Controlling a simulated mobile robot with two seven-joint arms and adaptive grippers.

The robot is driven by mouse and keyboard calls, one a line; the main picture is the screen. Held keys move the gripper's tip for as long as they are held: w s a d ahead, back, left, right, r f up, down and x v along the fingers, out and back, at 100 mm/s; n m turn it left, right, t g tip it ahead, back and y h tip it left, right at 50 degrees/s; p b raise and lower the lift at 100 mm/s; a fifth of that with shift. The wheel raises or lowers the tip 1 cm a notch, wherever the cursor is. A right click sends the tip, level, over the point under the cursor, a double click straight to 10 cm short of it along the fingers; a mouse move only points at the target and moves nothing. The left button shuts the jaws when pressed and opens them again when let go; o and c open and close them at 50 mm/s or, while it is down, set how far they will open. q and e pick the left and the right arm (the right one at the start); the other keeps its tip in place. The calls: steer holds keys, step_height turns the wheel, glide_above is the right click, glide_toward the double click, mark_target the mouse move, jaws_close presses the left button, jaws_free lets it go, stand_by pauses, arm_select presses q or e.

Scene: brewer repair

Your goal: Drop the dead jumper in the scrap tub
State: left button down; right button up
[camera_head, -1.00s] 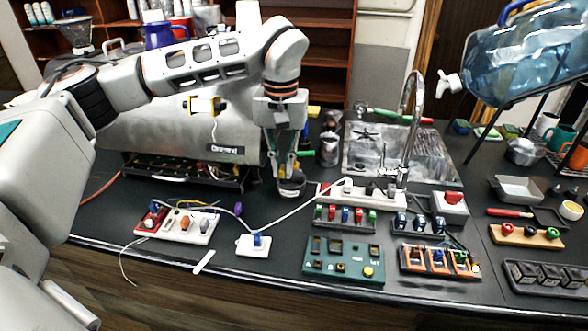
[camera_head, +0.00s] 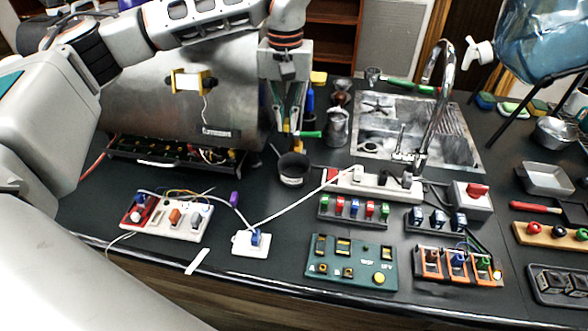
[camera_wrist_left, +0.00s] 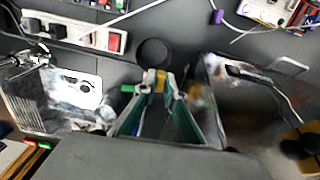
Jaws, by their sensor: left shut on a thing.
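My left gripper (camera_head: 297,138) points down just above and behind the scrap tub in the head view. It is shut on a small yellow-orange piece, which I take as the dead jumper (camera_wrist_left: 155,80); it shows between the fingertips in the left wrist view. The scrap tub (camera_head: 292,180) is a small round black cup with a pale label, upright on the dark counter. It also shows in the left wrist view (camera_wrist_left: 153,52), just beyond the fingertips. I cannot make out anything inside the tub. My right gripper is not in view.
The steel brewer (camera_head: 150,110) with its open lower tray stands left of the gripper. A steel pitcher (camera_head: 337,128) and the sink (camera_head: 375,145) are to the right. A white power strip (camera_head: 375,186) lies right of the tub. A purple piece (camera_head: 234,199) lies left of it.

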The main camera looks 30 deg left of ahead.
mark_target(287, 134)
arm_select(q)
steer(key=shift+f, duration=2.2)
steer(key=c, duration=2)
jaws_free()
steer(key=shift+c, duration=0.2)
step_height(287, 134, up, 12)
steer(key=shift+r, duration=0.1)
